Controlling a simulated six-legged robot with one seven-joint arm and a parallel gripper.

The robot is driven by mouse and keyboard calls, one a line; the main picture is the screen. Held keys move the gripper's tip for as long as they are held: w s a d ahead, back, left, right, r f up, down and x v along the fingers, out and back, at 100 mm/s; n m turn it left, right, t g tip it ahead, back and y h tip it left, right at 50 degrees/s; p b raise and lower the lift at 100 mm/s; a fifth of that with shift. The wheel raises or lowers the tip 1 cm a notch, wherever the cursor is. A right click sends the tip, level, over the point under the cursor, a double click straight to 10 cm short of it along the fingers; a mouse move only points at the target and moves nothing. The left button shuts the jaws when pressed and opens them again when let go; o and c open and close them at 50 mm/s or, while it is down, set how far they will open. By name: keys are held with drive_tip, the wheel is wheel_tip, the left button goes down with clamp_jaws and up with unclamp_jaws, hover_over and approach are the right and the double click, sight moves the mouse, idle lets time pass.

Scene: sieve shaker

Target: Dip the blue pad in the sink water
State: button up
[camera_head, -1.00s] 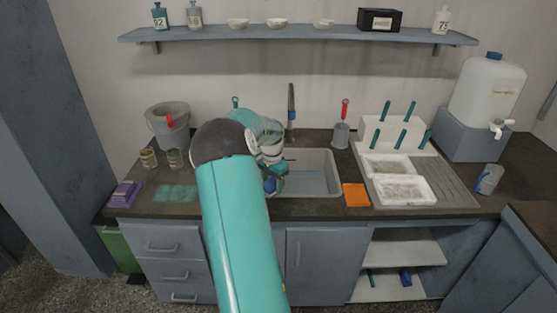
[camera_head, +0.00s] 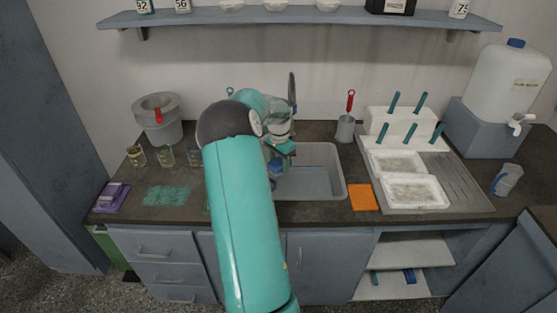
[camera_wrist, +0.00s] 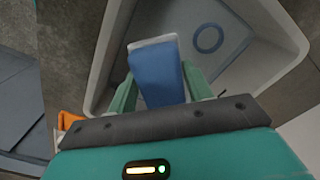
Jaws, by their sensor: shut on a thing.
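The blue pad (camera_wrist: 157,76) is held between the two green fingers of my gripper (camera_wrist: 160,88) in the wrist view. It has a pale grey far edge. My gripper is shut on it and is over the sink basin (camera_wrist: 117,30). In the head view the blue pad (camera_head: 276,167) shows as a small blue patch under my gripper (camera_head: 279,158), at the left part of the sink (camera_head: 320,180). A blue ring (camera_wrist: 209,38) shows on the basin floor. I cannot tell whether the pad touches the water.
An orange cloth (camera_head: 363,197) lies right of the sink. A drying rack with white trays (camera_head: 414,193) stands farther right. A tap (camera_head: 292,92) rises behind the sink, and a grey cup with a red-handled brush (camera_head: 346,128) stands right of it. Glass jars (camera_head: 165,156) stand left.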

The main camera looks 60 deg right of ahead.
drive_tip(key=shift+w+a+f, duration=0.1)
drive_tip(key=shift+w+a, duration=0.05)
drive_tip(key=shift+a, duration=0.05)
drive_tip(key=shift+a+f, duration=0.15)
drive_tip(key=shift+a, duration=0.15)
drive_tip(key=shift+d+f, duration=0.25)
drive_tip(key=shift+f, duration=0.85)
drive_tip(key=shift+a+f, duration=0.2)
drive_tip(key=shift+f, duration=0.1)
drive_tip(key=shift+s+d+f, duration=0.15)
drive_tip(key=shift+s+f, duration=0.05)
drive_tip(key=shift+f, duration=8.2)
